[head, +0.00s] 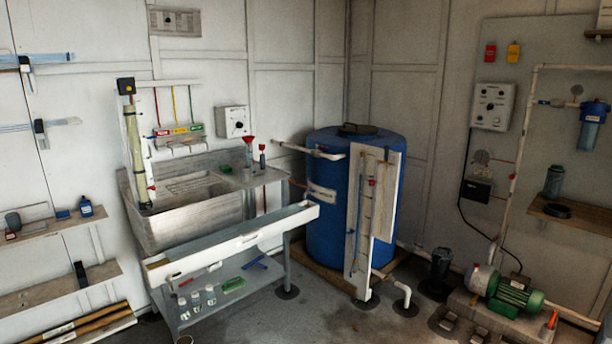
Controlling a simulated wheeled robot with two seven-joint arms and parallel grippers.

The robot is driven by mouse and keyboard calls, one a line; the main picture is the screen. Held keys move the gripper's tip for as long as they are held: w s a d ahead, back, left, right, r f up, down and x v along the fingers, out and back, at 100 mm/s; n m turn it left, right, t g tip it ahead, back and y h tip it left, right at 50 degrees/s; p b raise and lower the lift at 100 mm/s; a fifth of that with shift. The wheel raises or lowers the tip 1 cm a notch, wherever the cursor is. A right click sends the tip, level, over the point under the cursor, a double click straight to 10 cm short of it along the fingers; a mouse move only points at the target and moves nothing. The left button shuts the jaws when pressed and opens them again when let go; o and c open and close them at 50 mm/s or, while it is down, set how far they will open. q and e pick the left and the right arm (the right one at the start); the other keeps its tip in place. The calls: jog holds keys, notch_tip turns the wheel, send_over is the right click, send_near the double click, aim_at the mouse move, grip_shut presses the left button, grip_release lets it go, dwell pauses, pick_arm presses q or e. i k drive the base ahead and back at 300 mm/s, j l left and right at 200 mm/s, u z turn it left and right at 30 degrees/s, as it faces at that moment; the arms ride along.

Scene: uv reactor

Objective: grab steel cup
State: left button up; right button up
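I cannot clearly make out a steel cup at this size. A small round rim (185,340), perhaps of a cup, is cut off by the bottom edge of the head view, below the bench's lower shelf. A grey rounded vessel (13,221) stands on the upper left wall shelf; I cannot tell if it is steel. Neither of my grippers is in view.
A steel sink bench (180,232) stands left of centre, with a long white trough (235,240) along its front. A blue tank (328,215) stands in the corner. A green pump (514,297) and pipes occupy the right floor. Some grey floor is clear at the bottom middle.

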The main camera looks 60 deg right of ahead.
aim_at(246, 171)
jog(key=z, duration=1.45)
jog(key=i, duration=0.15)
